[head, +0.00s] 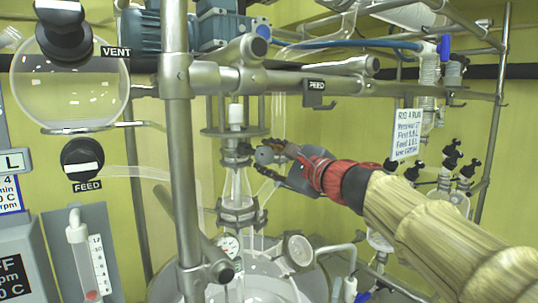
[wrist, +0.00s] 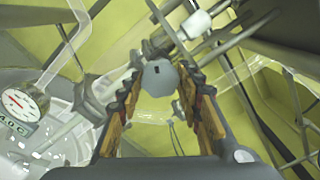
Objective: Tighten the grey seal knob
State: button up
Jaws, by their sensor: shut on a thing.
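The grey seal knob (head: 264,155) is a small rounded grey piece beside the glass and metal shaft column in the head view. In the wrist view the knob (wrist: 160,78) shows its grey end face with a small dark mark, between the two fingers. My gripper (head: 270,157) reaches in from the right and is shut on the knob; it also shows in the wrist view (wrist: 160,72), one finger on each side. The far side of the knob is hidden.
A steel post (head: 178,150) stands left of the column, and a horizontal rail (head: 280,78) crosses above. A labelled FEED knob (head: 82,160) is at the left. Glassware with black knobs stands at the right.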

jog(key=m+p, duration=0.1)
jog(key=m, duration=0.2)
jog(key=shift+m, duration=0.4)
jog(key=m+p, duration=0.2)
jog(key=m, duration=0.1)
jog(key=shift+m, duration=0.3)
jog(key=m+p, duration=0.2)
jog(key=m, duration=0.1)
jog(key=shift+m+p, duration=0.4)
jog(key=m+p, duration=0.2)
jog(key=m, duration=0.1)
jog(key=shift+m, duration=0.3)
jog(key=m+p, duration=0.3)
jog(key=shift+a+m, duration=0.1)
jog(key=shift+m, duration=0.2)
jog(key=m+p, duration=0.4)
jog(key=shift+m+p, duration=0.3)
jog(key=shift+p, duration=0.05)
jog(key=m+p, duration=0.4)
jog(key=shift+r, duration=0.1)
jog(key=shift+m+p, duration=1.3)
jog(key=shift+p, duration=0.1)
jog(key=shift+f, duration=0.2)
